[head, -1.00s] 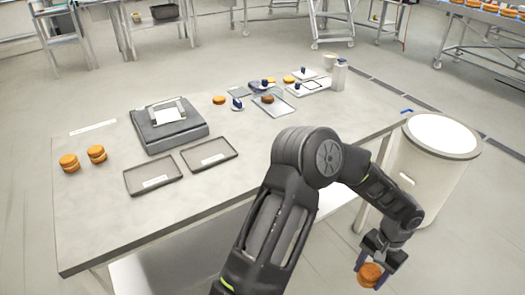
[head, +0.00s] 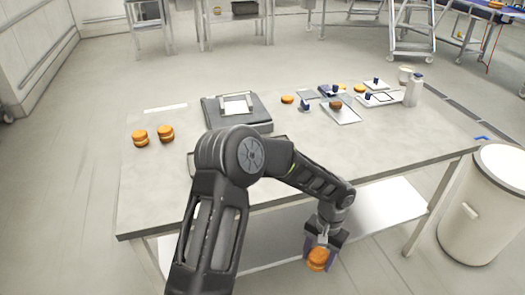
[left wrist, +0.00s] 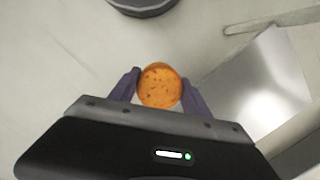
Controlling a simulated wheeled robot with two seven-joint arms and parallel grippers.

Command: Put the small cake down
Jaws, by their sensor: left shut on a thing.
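The small cake (head: 317,259) is round and orange-brown with a pale middle layer. My left gripper (head: 320,254) is shut on it and holds it in front of the table's near edge, lower than the table top. In the left wrist view the cake (left wrist: 160,87) sits between the two purple fingertips, its speckled top showing. Floor and part of the table's lower shelf (left wrist: 262,85) lie beyond it. The table (head: 170,205) has a bare front left area. My right gripper is not in view.
Two similar cakes (head: 140,138) (head: 166,133) stand at the table's left. A dark scale-like device (head: 262,119) stands at the middle back. Trays, small cakes and a white bottle (head: 413,92) are at the right. A white bin (head: 480,210) stands right of the table.

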